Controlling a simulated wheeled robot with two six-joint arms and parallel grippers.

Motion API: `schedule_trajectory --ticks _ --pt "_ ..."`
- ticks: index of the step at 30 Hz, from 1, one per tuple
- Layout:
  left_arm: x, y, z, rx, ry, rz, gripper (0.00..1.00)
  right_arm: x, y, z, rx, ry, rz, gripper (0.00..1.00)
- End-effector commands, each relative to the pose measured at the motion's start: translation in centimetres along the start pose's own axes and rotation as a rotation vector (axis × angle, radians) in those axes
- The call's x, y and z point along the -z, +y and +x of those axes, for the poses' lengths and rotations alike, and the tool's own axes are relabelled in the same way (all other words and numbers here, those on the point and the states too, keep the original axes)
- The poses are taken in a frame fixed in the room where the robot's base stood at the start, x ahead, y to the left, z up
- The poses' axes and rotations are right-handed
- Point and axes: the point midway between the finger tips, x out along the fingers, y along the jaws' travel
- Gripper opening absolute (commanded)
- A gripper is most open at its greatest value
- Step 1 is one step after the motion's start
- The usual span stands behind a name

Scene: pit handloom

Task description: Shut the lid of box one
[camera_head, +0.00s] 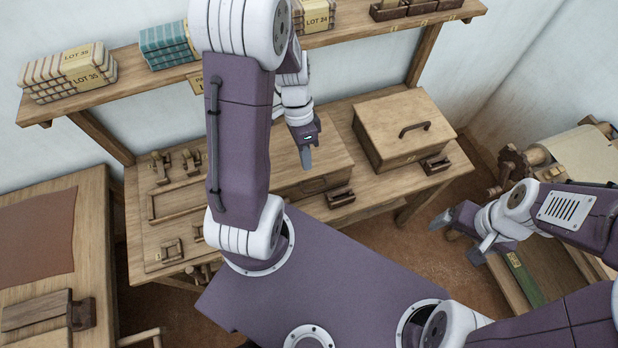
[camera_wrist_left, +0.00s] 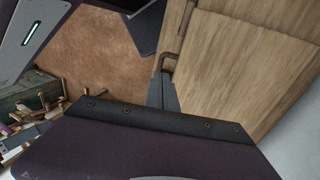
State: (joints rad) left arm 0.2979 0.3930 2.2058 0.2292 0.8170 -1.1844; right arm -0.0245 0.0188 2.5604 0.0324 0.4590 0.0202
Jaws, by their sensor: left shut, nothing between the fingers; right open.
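Two wooden boxes stand on the bench. The right box (camera_head: 405,140) has a flat lid (camera_head: 402,112) with a dark handle (camera_head: 413,128); the lid looks shut. The middle box (camera_head: 325,174) is partly hidden behind my left arm, and its top looks flat. I cannot read which one is box one. My left gripper (camera_head: 307,163) is shut and empty, pointing down over the middle box's top. In the left wrist view, the gripper's fingertips (camera_wrist_left: 163,84) are beside a wooden panel (camera_wrist_left: 225,60) with a dark handle. My right gripper (camera_head: 460,234) is open and empty, right of the bench.
A shelf (camera_head: 130,75) along the wall holds labelled cloth stacks (camera_head: 68,75). A wooden tray (camera_head: 175,200) and small brackets lie on the left of the bench. A table (camera_head: 85,215) stands at left, and a loom-like frame (camera_head: 575,150) at right.

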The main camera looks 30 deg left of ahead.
Motion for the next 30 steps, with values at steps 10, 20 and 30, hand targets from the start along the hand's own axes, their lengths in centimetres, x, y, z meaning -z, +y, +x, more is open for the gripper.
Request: schedule_trajectory --ticks 10,20,30 --pt "0.0 0.1 6.8 -0.002 -0.002 -0.001 0.00 0.0 0.0 0.2 0.000 0.000 0.000 0.87" --pt "0.0 0.0 8.4 0.002 0.000 0.000 0.00 0.0 0.0 0.2 0.000 0.000 0.000 0.87" --pt "0.0 -0.5 9.8 0.002 0.001 0.000 0.00 -0.2 0.0 1.8 0.000 0.000 0.000 0.87"
